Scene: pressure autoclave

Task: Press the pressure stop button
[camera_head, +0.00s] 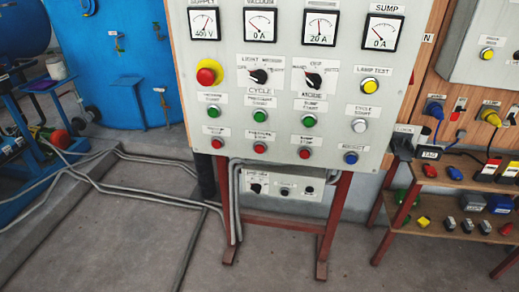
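The control panel (230,123) stands upright straight ahead on red legs. Its bottom row has three red buttons: left (217,143), middle (260,147) and right (304,153). The label over the middle one is blurred but looks like the pressure stop. A blue button (351,157) ends that row. Above are three green buttons, with one (256,117) over the middle red button, and a white button (359,125). Neither of my grippers is in view, and nothing covers the buttons.
A large red emergency-style knob on yellow (209,72) and two black selector knobs sit higher on the panel, below the gauges. A blue tank (120,65) stands at left. Pipes (150,192) run along the floor. A wooden shelf (440,178) with small items stands right. Floor before the panel is clear.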

